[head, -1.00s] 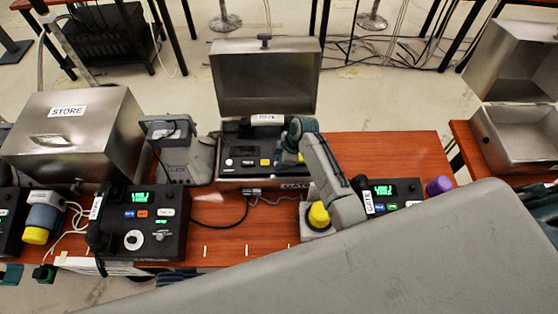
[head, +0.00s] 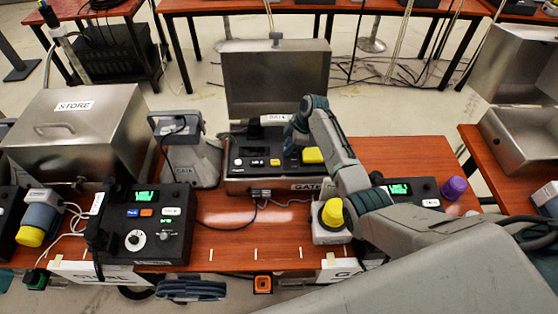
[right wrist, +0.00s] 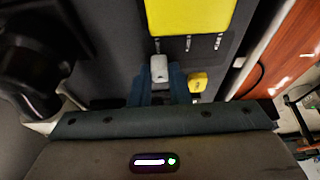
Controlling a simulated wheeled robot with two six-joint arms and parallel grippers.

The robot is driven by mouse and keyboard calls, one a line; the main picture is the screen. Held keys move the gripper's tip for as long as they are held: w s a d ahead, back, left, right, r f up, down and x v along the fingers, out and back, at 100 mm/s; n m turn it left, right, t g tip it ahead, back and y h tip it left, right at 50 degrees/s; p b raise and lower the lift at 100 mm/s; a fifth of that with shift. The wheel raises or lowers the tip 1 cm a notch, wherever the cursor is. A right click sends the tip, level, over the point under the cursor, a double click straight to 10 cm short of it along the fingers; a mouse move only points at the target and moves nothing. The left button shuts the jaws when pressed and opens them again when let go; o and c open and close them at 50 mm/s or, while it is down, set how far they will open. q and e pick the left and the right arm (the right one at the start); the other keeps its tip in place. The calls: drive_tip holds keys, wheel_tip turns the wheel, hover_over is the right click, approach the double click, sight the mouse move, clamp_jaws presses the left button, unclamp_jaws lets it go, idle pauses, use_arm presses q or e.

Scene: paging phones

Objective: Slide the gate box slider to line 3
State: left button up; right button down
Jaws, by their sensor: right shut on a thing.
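The gate box (head: 262,186) is an open steel case with its lid (head: 276,80) raised, standing on the wooden table. Its dark panel carries a small yellow button (head: 275,162) and a larger yellow block (head: 313,155). My right gripper (head: 290,148) reaches down over this panel, hiding part of it. In the right wrist view, its blue fingers (right wrist: 160,88) are shut on a small pale grey slider knob (right wrist: 158,68). The knob is beside the leftmost of several short white marks (right wrist: 187,43); their numbers are unreadable. My left gripper does not show.
A yellow knob (right wrist: 197,82) is close beside the fingers. A steel STORE box (head: 75,135) and a dark phone unit (head: 150,235) stand to the left.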

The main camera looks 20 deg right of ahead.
drive_tip(key=shift+w+a+r, duration=0.1)
drive_tip(key=shift+r, duration=0.05)
drive_tip(key=c, duration=1.6)
unclamp_jaws()
drive_tip(key=shift+w+d, duration=0.1)
drive_tip(key=shift+d, duration=0.1)
drive_tip(key=shift+o, duration=1.2)
use_arm(q)
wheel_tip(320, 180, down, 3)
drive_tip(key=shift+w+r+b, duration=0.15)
drive_tip(key=shift+b, duration=1.1)
use_arm(e)
drive_tip(key=v, duration=1)
drive_tip(key=shift+d+r, duration=0.15)
drive_tip(key=shift+r, duration=0.05)
